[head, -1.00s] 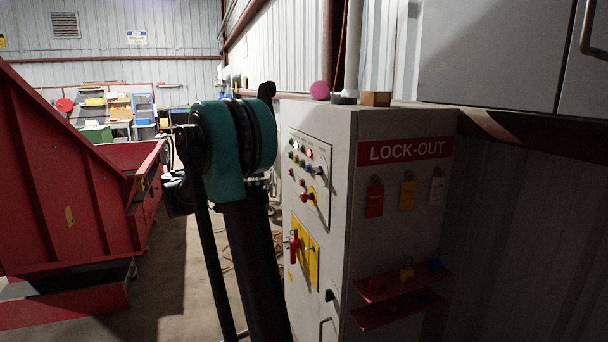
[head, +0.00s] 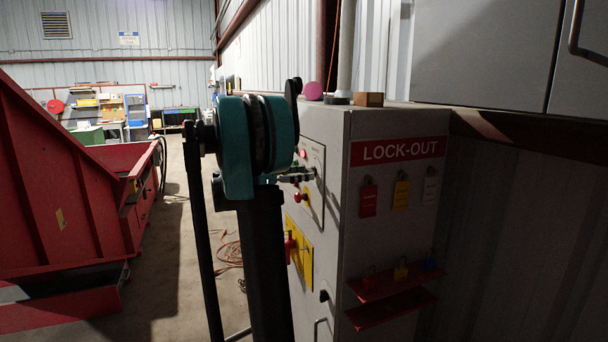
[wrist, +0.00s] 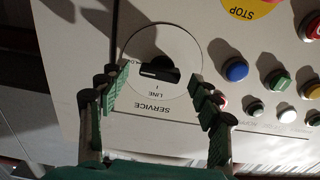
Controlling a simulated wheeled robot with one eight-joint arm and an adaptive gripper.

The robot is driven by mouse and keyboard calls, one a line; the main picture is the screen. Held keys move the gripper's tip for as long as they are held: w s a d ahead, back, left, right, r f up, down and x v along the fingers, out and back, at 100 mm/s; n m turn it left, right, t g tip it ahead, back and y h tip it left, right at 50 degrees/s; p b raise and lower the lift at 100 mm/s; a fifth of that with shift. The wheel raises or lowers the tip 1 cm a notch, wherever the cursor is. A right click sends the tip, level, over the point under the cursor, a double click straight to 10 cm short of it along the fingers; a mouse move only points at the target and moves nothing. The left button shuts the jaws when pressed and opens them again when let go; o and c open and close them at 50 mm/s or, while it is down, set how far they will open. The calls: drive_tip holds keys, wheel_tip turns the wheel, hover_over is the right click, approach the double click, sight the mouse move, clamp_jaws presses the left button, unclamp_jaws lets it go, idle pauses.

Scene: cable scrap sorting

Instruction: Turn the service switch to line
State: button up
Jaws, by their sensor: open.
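The service switch (wrist: 160,72) is a black knob on a round plate marked LINE and SERVICE, in the middle of the wrist view. Its grip bar with a pale edge lies nearly level in the picture. My gripper (wrist: 153,78) is open, with one green-padded finger on each side of the knob. In the head view my gripper (head: 297,176) is at the front of the grey control cabinet (head: 338,215), and the switch is hidden there.
Coloured push buttons (wrist: 236,71) sit close to the right finger, with a yellow STOP plate (wrist: 252,7) above. The head view shows a red handle on a yellow plate (head: 305,262), a LOCK-OUT shelf (head: 388,312) and a large red bin (head: 60,200). Cables lie on the floor.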

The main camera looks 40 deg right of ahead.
drive_tip(key=shift+s+d, duration=0.1)
drive_tip(key=shift+d, duration=0.3)
drive_tip(key=c, duration=1.2)
drive_tip(key=shift+o, duration=0.2)
drive_tip(key=shift+n, duration=0.4)
drive_tip(key=shift+r+n, duration=0.15)
drive_tip(key=shift+n, duration=8.45)
